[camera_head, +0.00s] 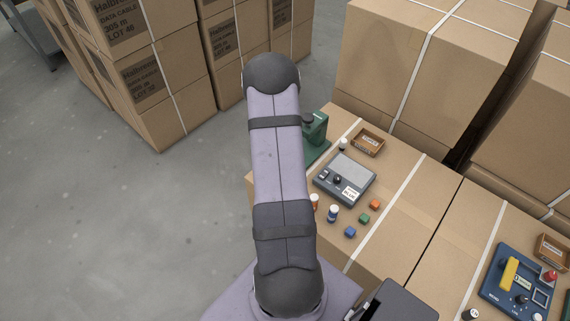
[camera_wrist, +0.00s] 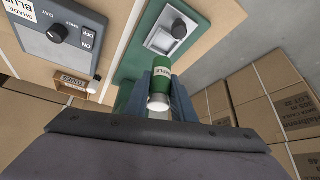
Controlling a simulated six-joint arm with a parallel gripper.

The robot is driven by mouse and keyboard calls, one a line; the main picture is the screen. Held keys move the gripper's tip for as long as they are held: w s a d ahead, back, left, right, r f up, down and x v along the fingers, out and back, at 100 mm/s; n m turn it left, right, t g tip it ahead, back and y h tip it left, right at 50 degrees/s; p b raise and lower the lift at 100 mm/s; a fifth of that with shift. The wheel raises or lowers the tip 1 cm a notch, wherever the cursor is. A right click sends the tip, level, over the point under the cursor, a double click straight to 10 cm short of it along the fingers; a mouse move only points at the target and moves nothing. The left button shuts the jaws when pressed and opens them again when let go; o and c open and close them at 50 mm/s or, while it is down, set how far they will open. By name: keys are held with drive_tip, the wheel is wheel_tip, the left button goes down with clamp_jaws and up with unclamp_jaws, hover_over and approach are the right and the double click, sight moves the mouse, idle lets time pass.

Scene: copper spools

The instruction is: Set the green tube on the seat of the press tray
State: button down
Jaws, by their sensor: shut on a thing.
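In the wrist view, my gripper (camera_wrist: 161,80) is shut on the green tube (camera_wrist: 160,83), which has a pale end facing the camera and a label on its side. The green press (camera_wrist: 145,62) lies just beyond the tube, with its pale grey tray (camera_wrist: 154,44) close past the tube's far end. A dark round knob stands over part of the tray. I cannot tell whether the tube touches the tray. In the head view, the green press (camera_head: 318,130) is partly hidden behind my arm, and my gripper and the tube are hidden.
A grey control box (camera_head: 345,179) with a knob stands beside the press; it also shows in the wrist view (camera_wrist: 62,38). A small brown tray (camera_head: 368,142) is behind it. Several small bottles and coloured cubes (camera_head: 350,232) lie in front. A blue device (camera_head: 518,280) is far right.

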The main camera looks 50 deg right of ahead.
drive_tip(key=shift+f+b, duration=0.65)
drive_tip(key=shift+f, duration=1.8)
drive_tip(key=shift+f, duration=0.3)
drive_tip(key=c, duration=1.5)
unclamp_jaws()
drive_tip(key=shift+r, duration=0.1)
drive_tip(key=shift+r, duration=0.3)
drive_tip(key=p+v, duration=0.2)
drive_tip(key=v, duration=0.9)
drive_tip(key=shift+s+a+r, duration=0.1)
drive_tip(key=shift+a+r, duration=0.1)
drive_tip(key=shift+r, duration=0.15)
